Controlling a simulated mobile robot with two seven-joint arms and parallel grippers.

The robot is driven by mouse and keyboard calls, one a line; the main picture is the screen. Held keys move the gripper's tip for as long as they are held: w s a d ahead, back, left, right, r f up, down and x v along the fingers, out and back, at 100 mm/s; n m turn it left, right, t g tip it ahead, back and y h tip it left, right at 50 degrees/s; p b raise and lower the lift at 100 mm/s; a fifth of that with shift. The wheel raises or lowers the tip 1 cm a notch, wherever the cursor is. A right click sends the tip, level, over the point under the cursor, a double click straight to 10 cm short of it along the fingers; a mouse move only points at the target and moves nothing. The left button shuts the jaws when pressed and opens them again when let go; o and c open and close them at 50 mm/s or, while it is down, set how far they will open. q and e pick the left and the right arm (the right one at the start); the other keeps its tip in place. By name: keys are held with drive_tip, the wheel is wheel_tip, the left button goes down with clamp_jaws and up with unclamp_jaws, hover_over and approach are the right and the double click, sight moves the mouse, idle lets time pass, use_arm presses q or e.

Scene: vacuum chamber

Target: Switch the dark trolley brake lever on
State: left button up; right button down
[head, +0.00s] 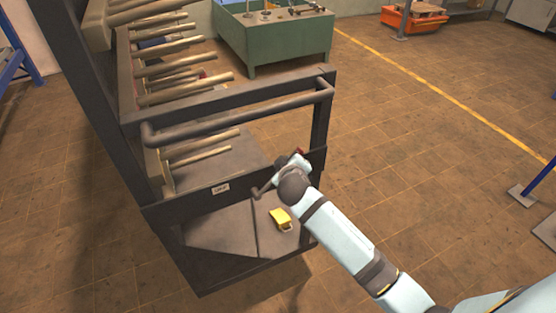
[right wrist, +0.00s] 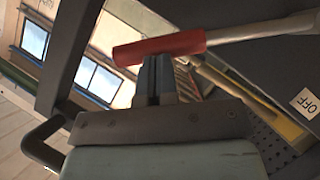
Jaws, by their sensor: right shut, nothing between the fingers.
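The dark trolley (head: 215,100) stands in the middle of the head view. Its brake lever shows in the right wrist view as a pale metal bar (right wrist: 260,27) with a red grip (right wrist: 160,47). In the head view only a small bit of the red grip (head: 301,152) shows, by the trolley's front rail; my right arm hides the rest. My right gripper (right wrist: 156,62) is shut and empty, its fingertips right at the red grip; I cannot tell if they touch it. In the head view the right gripper (head: 295,160) is at the lever. My left gripper is out of view.
A yellow padlock-like object (head: 280,218) is low on the trolley. A grey push bar (head: 240,115) crosses above.

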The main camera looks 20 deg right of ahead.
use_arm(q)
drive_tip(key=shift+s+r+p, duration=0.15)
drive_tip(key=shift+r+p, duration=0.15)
use_arm(e)
drive_tip(key=d+f+m+y, duration=0.1)
drive_tip(key=d+f, duration=0.3)
drive_tip(key=f, duration=0.1)
drive_tip(key=shift+d, duration=0.15)
idle(0.3)
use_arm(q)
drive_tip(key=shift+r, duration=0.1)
use_arm(e)
drive_tip(key=shift+w, duration=0.1)
